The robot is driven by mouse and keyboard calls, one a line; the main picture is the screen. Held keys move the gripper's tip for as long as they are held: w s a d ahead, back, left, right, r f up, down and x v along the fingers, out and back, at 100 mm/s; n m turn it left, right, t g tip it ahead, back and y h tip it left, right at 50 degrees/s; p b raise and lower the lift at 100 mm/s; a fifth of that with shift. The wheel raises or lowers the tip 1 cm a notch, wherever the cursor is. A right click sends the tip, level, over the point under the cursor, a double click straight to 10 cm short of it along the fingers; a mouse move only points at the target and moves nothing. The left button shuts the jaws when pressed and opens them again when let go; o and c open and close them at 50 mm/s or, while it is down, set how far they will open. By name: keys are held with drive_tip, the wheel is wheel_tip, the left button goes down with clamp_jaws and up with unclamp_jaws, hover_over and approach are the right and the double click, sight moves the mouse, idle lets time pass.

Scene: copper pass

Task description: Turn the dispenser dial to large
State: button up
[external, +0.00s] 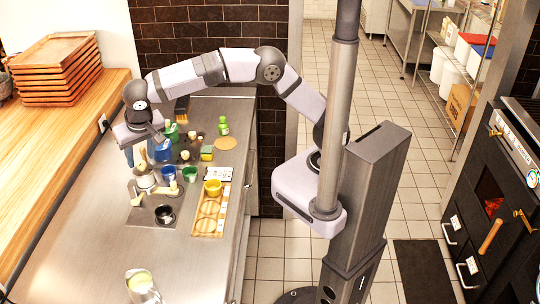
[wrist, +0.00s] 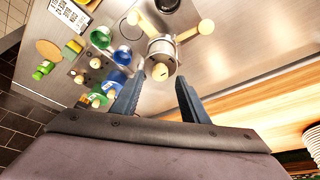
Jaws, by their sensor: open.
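A silver cylindrical device (wrist: 161,55) with cream knobs on arms stands on the steel counter. In the external view it (external: 146,181) shows just below my gripper. A round cream knob (wrist: 160,71) sits on its near side, between the lines of my fingers; I take it as the dial but cannot read any size mark. My gripper (wrist: 159,82) is open and empty, its two blue-grey fingers spread on either side of that knob, apparently short of it. In the external view my gripper (external: 136,158) points down over the counter, partly hidden by my wrist.
A blue cup (external: 168,173), green cup (external: 190,174) and yellow cup (external: 213,187) stand right of the device. A black cup (external: 165,214) is in front. A blue container (external: 162,151) stands close behind. A wooden board (external: 207,226) lies right. The front counter is mostly clear.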

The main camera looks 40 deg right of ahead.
drive_tip(key=shift+v, duration=2.35)
drive_tip(key=w+d+f+g+h, duration=0.1)
drive_tip(key=w+d+f, duration=0.3)
drive_tip(key=d, duration=0.8)
drive_tip(key=w+d+f+g, duration=0.2)
drive_tip(key=w+d+f, duration=0.15)
drive_tip(key=d, duration=0.75)
drive_tip(key=s+d+f, duration=0.3)
drive_tip(key=s+d, duration=0.2)
drive_tip(key=d, duration=0.2)
drive_tip(key=s+d+f+g, duration=0.1)
drive_tip(key=s+d+f, duration=0.3)
drive_tip(key=d, duration=0.3)
drive_tip(key=s+d+f+y, duration=0.1)
drive_tip(key=s+d+f, duration=0.3)
drive_tip(key=s+d, duration=0.2)
drive_tip(key=shift+d+g, duration=0.3)
drive_tip(key=shift+d, duration=0.25)
drive_tip(key=shift+w, duration=0.15)
